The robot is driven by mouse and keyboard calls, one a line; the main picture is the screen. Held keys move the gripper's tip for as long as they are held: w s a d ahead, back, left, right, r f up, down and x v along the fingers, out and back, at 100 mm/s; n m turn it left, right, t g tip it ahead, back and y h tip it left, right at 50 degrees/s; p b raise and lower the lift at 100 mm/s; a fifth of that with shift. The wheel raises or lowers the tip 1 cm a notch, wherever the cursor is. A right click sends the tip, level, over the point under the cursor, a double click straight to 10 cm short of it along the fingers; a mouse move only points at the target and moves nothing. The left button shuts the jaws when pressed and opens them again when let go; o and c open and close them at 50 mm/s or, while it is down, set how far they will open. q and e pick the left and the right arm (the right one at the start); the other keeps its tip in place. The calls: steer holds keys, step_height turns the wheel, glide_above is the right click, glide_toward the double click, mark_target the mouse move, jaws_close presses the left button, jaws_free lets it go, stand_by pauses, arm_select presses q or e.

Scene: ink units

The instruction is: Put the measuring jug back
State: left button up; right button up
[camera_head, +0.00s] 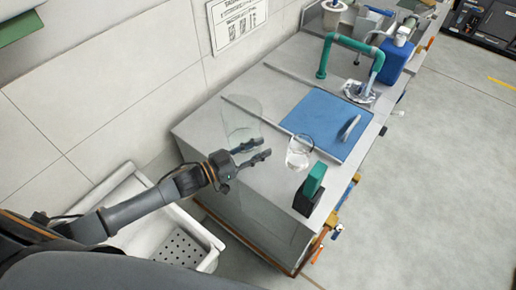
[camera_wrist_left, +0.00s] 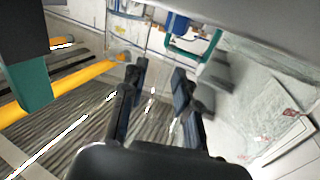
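Two clear vessels stand on the grey worktop in the head view: a tall, faint one (camera_head: 240,118) by the wall side and a smaller rounded one (camera_head: 299,153) near the blue mat. I cannot tell for sure which is the measuring jug. My left gripper (camera_head: 260,151) is between them, fingers apart and pointing toward the smaller vessel, with nothing seen held. In the left wrist view its fingers (camera_wrist_left: 160,68) are spread, and a large clear surface with red marks (camera_wrist_left: 262,105) fills the right side. My right gripper is not in view.
A blue mat (camera_head: 315,112) lies on the worktop with a grey-handled item (camera_head: 349,128) on it. A green and black block (camera_head: 311,187) stands at the front edge. A green tap (camera_head: 345,42) and blue container (camera_head: 394,62) are farther back. A white basin (camera_head: 143,212) stands left.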

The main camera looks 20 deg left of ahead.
arm_select(q)
steer(key=p+v, duration=0.3)
steer(key=v, duration=0.9)
